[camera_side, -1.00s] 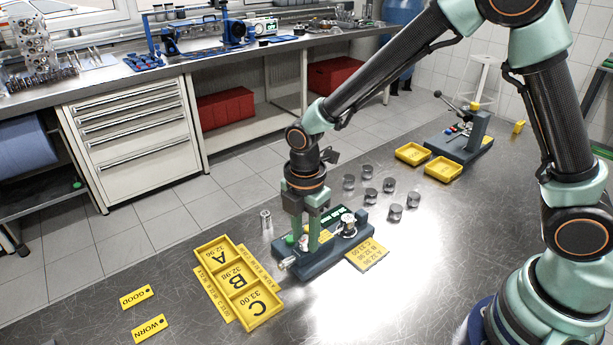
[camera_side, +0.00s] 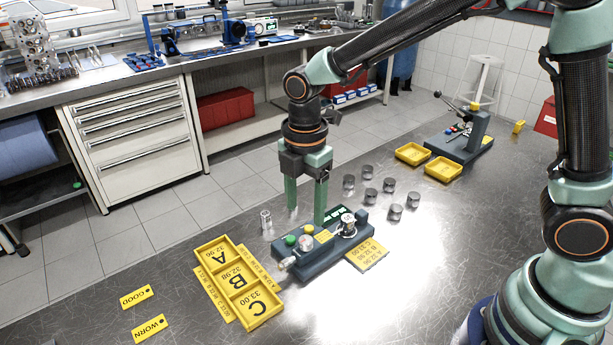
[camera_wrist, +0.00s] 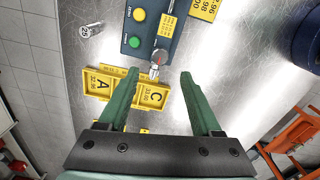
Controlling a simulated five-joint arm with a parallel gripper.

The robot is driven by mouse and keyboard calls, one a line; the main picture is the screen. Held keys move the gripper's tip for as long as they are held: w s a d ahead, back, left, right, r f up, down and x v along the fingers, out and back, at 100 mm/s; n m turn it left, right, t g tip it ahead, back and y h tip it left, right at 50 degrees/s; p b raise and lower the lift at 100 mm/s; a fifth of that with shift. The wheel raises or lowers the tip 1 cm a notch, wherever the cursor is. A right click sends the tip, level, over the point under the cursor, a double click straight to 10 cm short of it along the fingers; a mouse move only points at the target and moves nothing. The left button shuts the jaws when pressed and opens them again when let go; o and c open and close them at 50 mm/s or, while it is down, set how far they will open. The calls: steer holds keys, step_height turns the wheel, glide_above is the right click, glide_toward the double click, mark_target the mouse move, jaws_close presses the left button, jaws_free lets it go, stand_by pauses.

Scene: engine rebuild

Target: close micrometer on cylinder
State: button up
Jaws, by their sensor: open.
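The micrometer station is a dark base block (camera_side: 330,255) with a small green-lit display (camera_side: 339,215), a green button (camera_side: 290,240) and a metal knob (camera_side: 286,265) at its near left end. A silver cylindrical piece (camera_side: 348,226) sits on its right part. A rounded metallic part (camera_side: 306,241) sits behind the knob. In the wrist view the base's green button (camera_wrist: 138,14) and a metal knob (camera_wrist: 158,57) show. My gripper (camera_side: 306,214) is open and empty, fingers pointing down above the station. In the wrist view the gripper (camera_wrist: 160,75) has its fingers wide apart, with the knob beyond them.
A yellow tray (camera_side: 246,247) with compartments A, B, C lies left of the station. A small metal cylinder (camera_side: 265,219) stands behind it. GOOD (camera_side: 137,297) and WORN (camera_side: 149,328) labels lie front left. A yellow card (camera_side: 367,254) adjoins the station.

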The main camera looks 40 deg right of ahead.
step_height(320, 180, up, 4)
steer(key=shift+r, duration=0.2)
steer(key=s+d+r+m+t, duration=0.2)
steer(key=s+d+r+m, duration=0.1)
steer(key=d+m, duration=0.4)
steer(key=s+d+r+m+t, duration=0.3)
steer(key=s+d+m, duration=0.2)
steer(key=m, duration=0.8)
steer(key=shift+s+d+r+t, duration=0.3)
steer(key=shift+s+d+r, duration=0.1)
steer(key=shift+d, duration=0.8)
stand_by(1.6)
